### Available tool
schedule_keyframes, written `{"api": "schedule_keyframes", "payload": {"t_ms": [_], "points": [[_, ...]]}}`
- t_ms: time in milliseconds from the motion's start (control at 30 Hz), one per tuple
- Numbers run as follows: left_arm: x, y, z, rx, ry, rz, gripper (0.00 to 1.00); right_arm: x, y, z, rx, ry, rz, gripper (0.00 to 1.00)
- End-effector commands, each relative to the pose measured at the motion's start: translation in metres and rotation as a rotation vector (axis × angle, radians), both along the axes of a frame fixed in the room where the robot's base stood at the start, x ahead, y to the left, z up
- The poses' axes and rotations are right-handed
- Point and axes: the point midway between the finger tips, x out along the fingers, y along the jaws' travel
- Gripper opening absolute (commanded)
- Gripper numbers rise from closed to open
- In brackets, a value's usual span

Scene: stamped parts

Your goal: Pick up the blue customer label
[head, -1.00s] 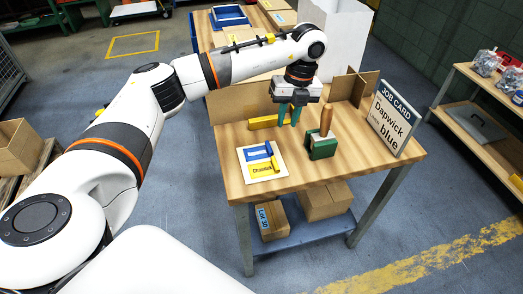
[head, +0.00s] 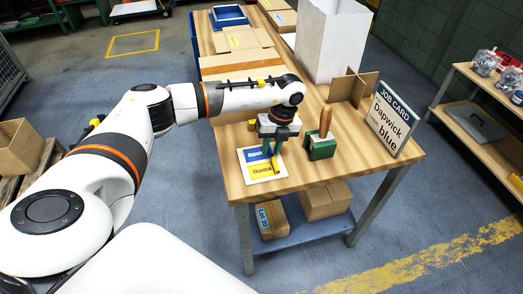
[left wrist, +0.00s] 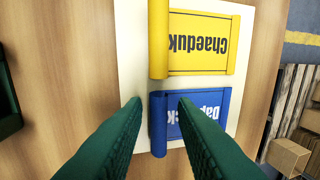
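The blue label (left wrist: 159,122) lies on a white card (left wrist: 130,50) in the left wrist view, with a curled-up roll along its left edge. Its upside-down print starts "Dap"; a finger covers part of it. In the head view the blue label (head: 254,155) is partly behind my gripper. A yellow label (left wrist: 205,43) reading "Chaeduk" lies beside it on the same card. My left gripper (left wrist: 160,103) is open with green fingers. It is above the blue label, its fingertips on either side of the roll; contact cannot be told. My right gripper is not in view.
A green stamp block (head: 322,150) with a wooden handle stands right of my gripper. A job card (head: 392,118) reading "Dapwick" and "blue" stands at the table's right. A cardboard divider (head: 350,88) and a white bin (head: 332,40) are behind. The front right tabletop (head: 360,160) is clear.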

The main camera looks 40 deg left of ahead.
Motion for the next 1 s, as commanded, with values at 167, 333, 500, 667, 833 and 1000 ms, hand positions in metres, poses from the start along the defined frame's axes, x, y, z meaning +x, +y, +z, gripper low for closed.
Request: {"api": "schedule_keyframes", "payload": {"t_ms": [167,333,500,667,833,1000], "points": [[0.000,0.000,-0.003,0.000,0.000,-0.001,0.25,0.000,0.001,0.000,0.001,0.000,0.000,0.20],[0.000,0.000,-0.002,-0.001,-0.001,0.000,0.10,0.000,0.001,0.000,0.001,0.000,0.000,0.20],[0.000,0.000,-0.002,-0.001,-0.001,0.000,0.00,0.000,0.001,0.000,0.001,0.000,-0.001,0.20],[0.000,0.000,-0.002,-0.001,-0.001,0.000,0.00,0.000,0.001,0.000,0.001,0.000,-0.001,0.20],[0.000,0.000,0.003,-0.001,-0.003,0.000,0.00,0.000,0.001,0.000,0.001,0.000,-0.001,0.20],[0.001,0.000,0.029,-0.001,-0.006,-0.001,0.00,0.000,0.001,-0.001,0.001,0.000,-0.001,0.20]]}}
